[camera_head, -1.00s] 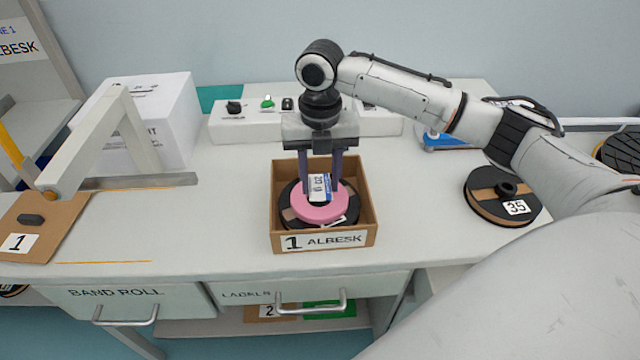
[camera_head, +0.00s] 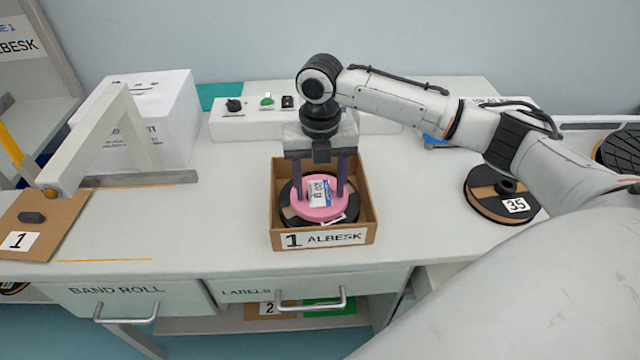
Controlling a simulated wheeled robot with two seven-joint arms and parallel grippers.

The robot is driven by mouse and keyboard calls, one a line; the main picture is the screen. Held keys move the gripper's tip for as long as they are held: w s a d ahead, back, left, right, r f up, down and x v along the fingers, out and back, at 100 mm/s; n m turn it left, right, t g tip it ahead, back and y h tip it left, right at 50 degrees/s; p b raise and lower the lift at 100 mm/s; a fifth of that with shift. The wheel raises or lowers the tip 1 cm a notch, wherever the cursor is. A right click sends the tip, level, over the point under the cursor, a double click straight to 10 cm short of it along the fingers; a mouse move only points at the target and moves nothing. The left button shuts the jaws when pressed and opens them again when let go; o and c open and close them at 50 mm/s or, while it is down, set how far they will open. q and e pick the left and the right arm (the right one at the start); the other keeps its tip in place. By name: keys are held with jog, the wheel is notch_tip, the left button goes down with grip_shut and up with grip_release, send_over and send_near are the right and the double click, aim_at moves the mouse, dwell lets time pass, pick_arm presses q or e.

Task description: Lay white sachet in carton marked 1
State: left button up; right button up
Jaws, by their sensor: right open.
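The white sachet (camera_head: 319,193), with blue and dark print, lies on a pink ring-shaped roll (camera_head: 321,213) inside the cardboard carton marked 1 (camera_head: 266,213). The carton's front label reads "1 ALBESK". Below the pink roll is a black reel (camera_head: 290,212). My right gripper (camera_head: 320,193) points straight down into the carton. Its two fingers are open, one on each side of the sachet, with visible gaps to it. The fingertips are close to the pink roll; I cannot tell if they touch it. My left gripper is not in view.
A white control box (camera_head: 240,124) with knobs stands behind the carton. A black reel marked 35 (camera_head: 487,200) lies to the right. A grey arm-like fixture (camera_head: 88,148) and a white box (camera_head: 165,110) stand left. The table is clear between fixture and carton.

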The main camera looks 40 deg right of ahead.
aim_at(320, 193)
jog(key=shift+r, duration=0.15)
notch_tip(320, 193, up, 13)
jog(key=shift+f, duration=0.2)
dwell(0.3)
